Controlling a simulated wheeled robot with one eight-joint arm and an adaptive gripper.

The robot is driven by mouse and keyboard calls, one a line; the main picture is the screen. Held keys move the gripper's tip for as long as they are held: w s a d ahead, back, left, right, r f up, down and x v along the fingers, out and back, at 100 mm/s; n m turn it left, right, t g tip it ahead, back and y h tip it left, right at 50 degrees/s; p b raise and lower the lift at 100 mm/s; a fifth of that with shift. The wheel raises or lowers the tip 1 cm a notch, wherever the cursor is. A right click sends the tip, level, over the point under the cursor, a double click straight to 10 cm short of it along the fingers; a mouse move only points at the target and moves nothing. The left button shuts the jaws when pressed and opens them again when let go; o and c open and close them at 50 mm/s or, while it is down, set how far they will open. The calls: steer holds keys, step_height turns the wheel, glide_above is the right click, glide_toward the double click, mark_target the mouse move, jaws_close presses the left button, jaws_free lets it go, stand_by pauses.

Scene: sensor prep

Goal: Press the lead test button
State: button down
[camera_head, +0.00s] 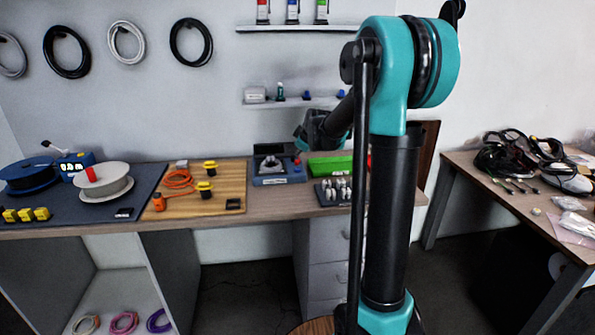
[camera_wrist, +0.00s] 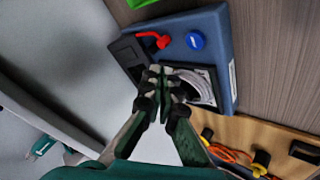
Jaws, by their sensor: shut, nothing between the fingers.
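The blue tester box (camera_head: 280,180) stands on the workbench near its back, right of the wooden board. In the wrist view the tester box (camera_wrist: 221,52) fills the upper middle, with a round blue button (camera_wrist: 195,40), a red lever-like part (camera_wrist: 153,39) and a dial (camera_wrist: 195,86) on its top. I cannot read which part is marked as lead test. My gripper (camera_wrist: 166,78) is shut and empty. Its tips appear over the box beside the dial, apart from the blue button in the picture; contact cannot be told. In the head view my wrist (camera_head: 318,130) is above the box, and the fingertips are not clear.
A wooden board (camera_head: 214,173) with orange cable and yellow-topped parts lies left of the box. A green tray (camera_head: 328,166) and a dark rack (camera_head: 325,195) stand to its right. A shelf (camera_head: 305,102) with small items hangs behind. Bare bench lies in front.

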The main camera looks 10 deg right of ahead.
mark_target(298, 170)
steer(key=shift+f, duration=2.15)
steer(key=shift+f, duration=0.15)
steer(key=shift+f, duration=0.3)
steer(key=shift+f, duration=0.4)
stand_by(0.4)
stand_by(0.4)
steer(key=shift+r, duration=0.85)
steer(key=shift+r, duration=2.5)
